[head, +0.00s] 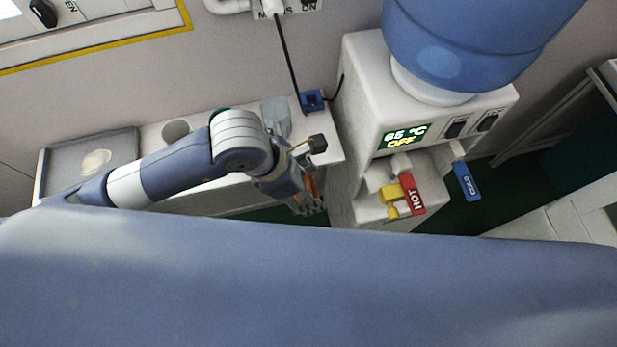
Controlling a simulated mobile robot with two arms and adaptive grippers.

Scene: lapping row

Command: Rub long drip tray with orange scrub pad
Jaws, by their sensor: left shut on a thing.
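My left gripper (308,203) is shut on the orange scrub pad (312,186); only a small orange strip of the pad shows between the fingers. The gripper points down in front of the right end of a white shelf, left of the water dispenser. A shallow grey tray (62,160) lies at the shelf's left end with a pale round thing on it. I cannot tell whether this is the long drip tray. The pad is well to the right of the tray, apart from it. My right gripper is not in view.
The water dispenser (362,85) carries a big blue bottle (470,40) and has a red HOT tap tag (412,194) and a blue COLD tag (467,181). A blue plug box (313,100) with a black cable stands at the back of the white shelf (330,147).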

